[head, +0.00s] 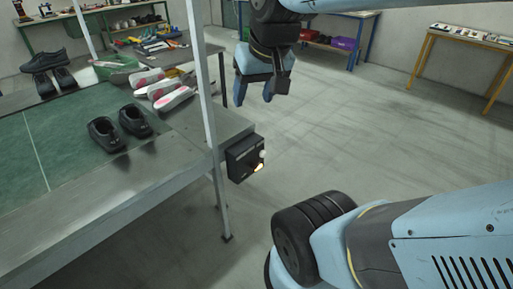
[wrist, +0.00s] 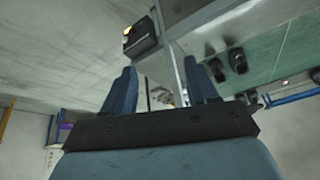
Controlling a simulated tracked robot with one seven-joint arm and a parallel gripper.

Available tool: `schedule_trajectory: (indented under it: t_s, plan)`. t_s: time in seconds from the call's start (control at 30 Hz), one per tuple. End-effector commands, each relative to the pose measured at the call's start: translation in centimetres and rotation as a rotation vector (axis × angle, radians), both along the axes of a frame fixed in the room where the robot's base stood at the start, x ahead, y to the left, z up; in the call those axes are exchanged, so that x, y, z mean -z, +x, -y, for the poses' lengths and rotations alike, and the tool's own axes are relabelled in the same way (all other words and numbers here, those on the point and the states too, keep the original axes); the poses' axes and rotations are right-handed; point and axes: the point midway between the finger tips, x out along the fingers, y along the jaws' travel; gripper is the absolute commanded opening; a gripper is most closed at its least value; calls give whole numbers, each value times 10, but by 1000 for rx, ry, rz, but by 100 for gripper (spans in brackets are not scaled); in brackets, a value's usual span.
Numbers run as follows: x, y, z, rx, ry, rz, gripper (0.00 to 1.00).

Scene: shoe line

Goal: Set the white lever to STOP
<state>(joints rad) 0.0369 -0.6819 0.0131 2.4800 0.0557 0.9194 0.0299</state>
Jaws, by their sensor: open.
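A dark control box (head: 245,157) is fixed to the end of the conveyor table, by a metal post. On its right face is a small white knob, the white lever (head: 262,154), with a yellow glowing light (head: 259,168) just below it. The lever's exact setting and any lettering are too small to read. In the wrist view the box (wrist: 141,37) shows at the top, beyond the fingers. My gripper (head: 254,100) is open and empty, in the air above and beyond the box, apart from it. Its blue fingers also show in the wrist view (wrist: 163,88).
A metal post (head: 203,80) rises beside the box. Open floor (head: 340,130) lies right of the box. A wooden bench (head: 465,45) stands far right.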

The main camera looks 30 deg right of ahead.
Motion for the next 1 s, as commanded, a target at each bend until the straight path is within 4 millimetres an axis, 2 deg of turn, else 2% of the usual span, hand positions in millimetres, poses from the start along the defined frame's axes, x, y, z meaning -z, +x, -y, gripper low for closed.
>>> schedule_trajectory:
  t_s: [0.47, 0.77, 1.0]
  plan:
    - [55, 76, 10, 379, 337, -353, 58]
    - [99, 124, 30, 636, 574, -556, 58]
    - [139, 160, 55, 847, 779, -707, 58]
